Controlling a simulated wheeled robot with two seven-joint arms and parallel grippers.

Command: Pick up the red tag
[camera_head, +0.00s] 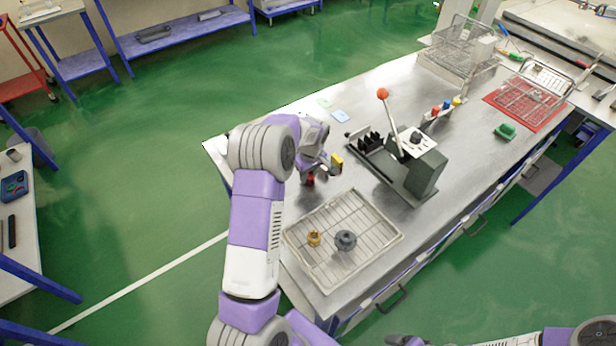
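A small red item (310,180), possibly the red tag, shows at the table's left part, just below my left wrist; it is too small to make out its shape. My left gripper (332,163) is above the table close to this red item, with a small yellow block-like part (337,160) at its tip. Whether its fingers are open or shut is unclear, and the arm hides part of the table. My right arm shows at the bottom right edge, with a dark end (405,341) that is mostly cut off.
A wire tray (365,258) holds a yellow ring part (314,239) and a grey knob part (346,240). A lever press (426,172) with a red ball handle stands mid-table. A green block (505,131) lies right.

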